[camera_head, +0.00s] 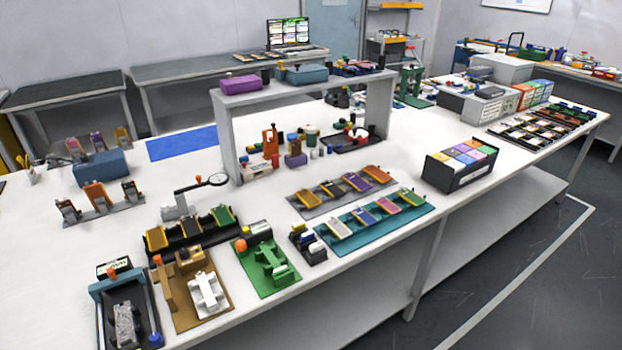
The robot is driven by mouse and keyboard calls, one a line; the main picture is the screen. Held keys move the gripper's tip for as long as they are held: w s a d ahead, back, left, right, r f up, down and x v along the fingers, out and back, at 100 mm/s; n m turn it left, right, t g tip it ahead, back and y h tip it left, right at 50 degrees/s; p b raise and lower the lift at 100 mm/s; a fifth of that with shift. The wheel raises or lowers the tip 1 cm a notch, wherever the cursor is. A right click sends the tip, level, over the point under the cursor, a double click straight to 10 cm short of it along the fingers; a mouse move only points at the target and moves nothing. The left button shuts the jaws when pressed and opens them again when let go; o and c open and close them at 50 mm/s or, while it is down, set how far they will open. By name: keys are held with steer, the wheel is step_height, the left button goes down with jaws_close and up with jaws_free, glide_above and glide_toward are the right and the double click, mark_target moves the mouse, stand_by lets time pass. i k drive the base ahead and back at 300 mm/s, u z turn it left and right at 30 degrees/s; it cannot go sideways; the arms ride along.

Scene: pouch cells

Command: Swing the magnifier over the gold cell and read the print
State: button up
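The magnifier (218,180) is a round lens in a dark ring. It hangs on a thin dark arm that runs right from a pale grey stand (178,211). The stand is just behind a black rack (205,242) on the white bench. In this rack a gold cell (157,239) leans in the left slot, a dark red cell (190,226) in the middle and a green cell (221,215) at the right. The lens sits behind the green cell's end, apart from the gold cell. Print on the gold cell is too small to read. My gripper is not in view.
A brown fixture (217,315) and a green fixture (270,283) stand close in front of the rack. A grey tray (320,211) and a teal tray (353,241) to the right hold more cells, some yellowish. A grey shelf (230,135) stands behind the magnifier.

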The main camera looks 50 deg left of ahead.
mark_target(220, 179)
steer(key=u, duration=2.75)
